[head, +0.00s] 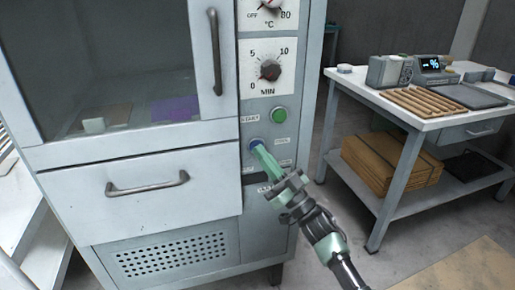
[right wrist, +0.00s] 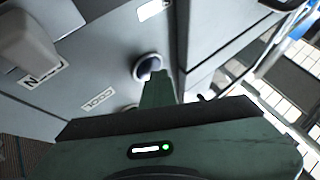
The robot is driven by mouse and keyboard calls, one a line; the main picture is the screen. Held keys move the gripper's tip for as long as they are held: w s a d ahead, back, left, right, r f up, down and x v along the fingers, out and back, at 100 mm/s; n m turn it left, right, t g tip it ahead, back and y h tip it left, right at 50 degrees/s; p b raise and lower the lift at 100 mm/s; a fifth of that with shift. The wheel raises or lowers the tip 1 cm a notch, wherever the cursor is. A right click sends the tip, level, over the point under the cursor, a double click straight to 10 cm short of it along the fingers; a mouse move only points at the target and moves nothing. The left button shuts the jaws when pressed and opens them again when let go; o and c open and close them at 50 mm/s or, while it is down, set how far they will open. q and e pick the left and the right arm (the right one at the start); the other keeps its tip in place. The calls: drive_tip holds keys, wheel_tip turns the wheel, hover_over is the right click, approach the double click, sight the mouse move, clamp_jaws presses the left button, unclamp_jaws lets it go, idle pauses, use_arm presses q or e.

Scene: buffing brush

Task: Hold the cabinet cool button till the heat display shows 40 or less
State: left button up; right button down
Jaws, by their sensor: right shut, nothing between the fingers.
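The grey cabinet (head: 140,155) fills the left of the head view. Its blue cool button (head: 254,144) is on the control panel, below a green button (head: 279,115). The blue button, with a pale rim, also shows in the right wrist view (right wrist: 147,64). My right gripper (head: 261,152) is shut and empty, its fingertips at the blue button. They overlap its lower edge; I cannot tell whether they press it in. No readable heat display shows; the lower panel is partly behind my gripper. My left gripper is out of view.
Two dials (head: 270,70) sit above the buttons. A drawer handle (head: 147,184) and a door handle (head: 215,52) stick out of the cabinet. A white table (head: 432,122) at right carries a small lit device (head: 432,65) and wooden strips. Floor lies open between them.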

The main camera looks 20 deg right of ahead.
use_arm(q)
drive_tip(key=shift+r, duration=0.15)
use_arm(e)
drive_tip(key=shift+s, duration=0.1)
use_arm(q)
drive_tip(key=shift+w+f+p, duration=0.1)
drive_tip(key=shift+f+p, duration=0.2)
drive_tip(key=shift+p, duration=0.35)
use_arm(e)
drive_tip(key=shift+s, duration=0.8)
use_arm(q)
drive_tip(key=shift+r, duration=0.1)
